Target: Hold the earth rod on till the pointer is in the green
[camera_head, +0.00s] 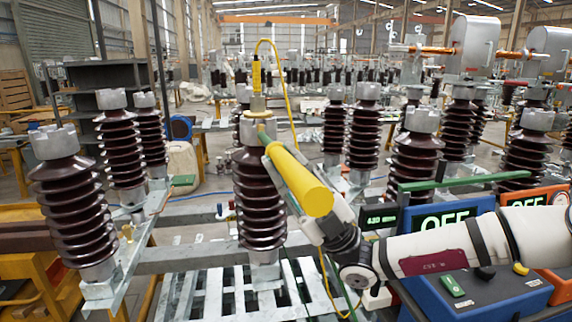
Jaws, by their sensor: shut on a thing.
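The earth rod (305,183) is a thick yellow cylinder with a thin green end. My gripper (299,190) is shut on it, with a grey finger along its lower left side. The rod tilts up and left, and its green end overlaps the metal cap (250,131) of the middle brown insulator (258,205). I cannot tell whether the end touches the cap. A yellow fitting (257,76) stands above this cap, with a yellow lead (288,75) looping from it. I cannot make out a pointer or green band.
A blue box (405,215) and an orange box (540,195) with green lettered displays stand at the right, near my arm. More brown insulators (62,200) stand at left and right (415,160). A slatted metal pallet (215,300) lies below.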

